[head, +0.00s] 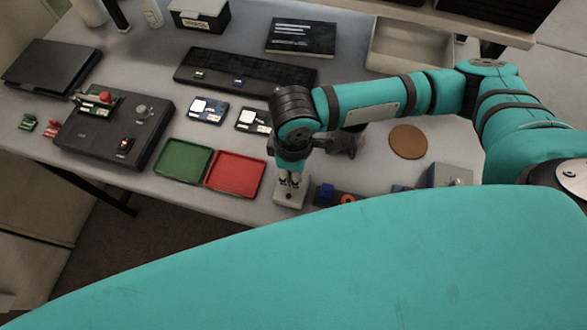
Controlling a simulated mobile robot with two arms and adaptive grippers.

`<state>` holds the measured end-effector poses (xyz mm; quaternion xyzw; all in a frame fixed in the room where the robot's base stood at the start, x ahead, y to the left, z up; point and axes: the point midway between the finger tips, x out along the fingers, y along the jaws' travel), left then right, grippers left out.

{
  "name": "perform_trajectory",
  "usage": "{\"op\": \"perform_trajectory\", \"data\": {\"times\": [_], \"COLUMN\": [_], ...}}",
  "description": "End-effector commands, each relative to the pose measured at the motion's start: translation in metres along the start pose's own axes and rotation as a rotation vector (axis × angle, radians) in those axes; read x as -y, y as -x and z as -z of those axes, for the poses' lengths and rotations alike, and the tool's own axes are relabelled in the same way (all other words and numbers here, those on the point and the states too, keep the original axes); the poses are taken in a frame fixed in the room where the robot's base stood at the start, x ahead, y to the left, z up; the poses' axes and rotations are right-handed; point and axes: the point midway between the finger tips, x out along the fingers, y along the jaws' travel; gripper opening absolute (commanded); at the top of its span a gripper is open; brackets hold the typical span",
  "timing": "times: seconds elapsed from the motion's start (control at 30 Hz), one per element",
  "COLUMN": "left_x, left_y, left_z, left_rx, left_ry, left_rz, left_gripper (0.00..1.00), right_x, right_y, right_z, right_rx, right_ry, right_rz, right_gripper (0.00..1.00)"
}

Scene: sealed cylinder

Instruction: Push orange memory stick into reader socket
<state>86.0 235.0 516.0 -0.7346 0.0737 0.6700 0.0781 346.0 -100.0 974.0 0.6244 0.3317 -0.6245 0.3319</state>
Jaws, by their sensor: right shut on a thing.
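My right gripper (290,184) points down, its fingertips right at the top of a small pale block (289,198) near the table's front edge. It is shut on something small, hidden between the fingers. I cannot make out its colour or whether it is in the block. An orange round piece (348,199) shows to the right, beside a dark strip with a blue piece (326,191); I cannot tell whether it is a memory stick. I cannot tell for sure which thing is the reader. My left gripper is not in view.
A green tray (183,161) and a red tray (235,175) lie left of the gripper. A black console (105,140) stands farther left. Small cards (207,110), a keyboard (240,73) and a book (301,38) lie behind. A brown coaster (407,141) lies right.

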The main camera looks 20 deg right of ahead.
Motion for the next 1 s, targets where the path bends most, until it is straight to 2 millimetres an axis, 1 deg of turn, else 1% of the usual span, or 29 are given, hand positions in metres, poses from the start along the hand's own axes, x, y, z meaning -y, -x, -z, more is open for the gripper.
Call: {"op": "perform_trajectory", "data": {"times": [0.53,0.57,0.73,1.0], "left_x": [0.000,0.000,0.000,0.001], "left_y": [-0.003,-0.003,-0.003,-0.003], "left_z": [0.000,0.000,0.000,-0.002], "left_rx": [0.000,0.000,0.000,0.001], "left_ry": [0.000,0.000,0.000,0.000], "left_rz": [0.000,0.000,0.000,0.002], "left_gripper": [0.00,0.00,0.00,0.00], "right_x": [0.000,0.000,0.000,0.000], "right_y": [-0.012,-0.011,-0.011,-0.010], "right_z": [0.000,0.000,0.000,0.000], "right_rx": [0.001,0.001,0.001,0.000], "right_ry": [0.000,0.000,0.000,0.000], "right_rz": [0.001,0.001,0.000,0.000], "right_gripper": [0.00,0.19,0.41,0.42]}}
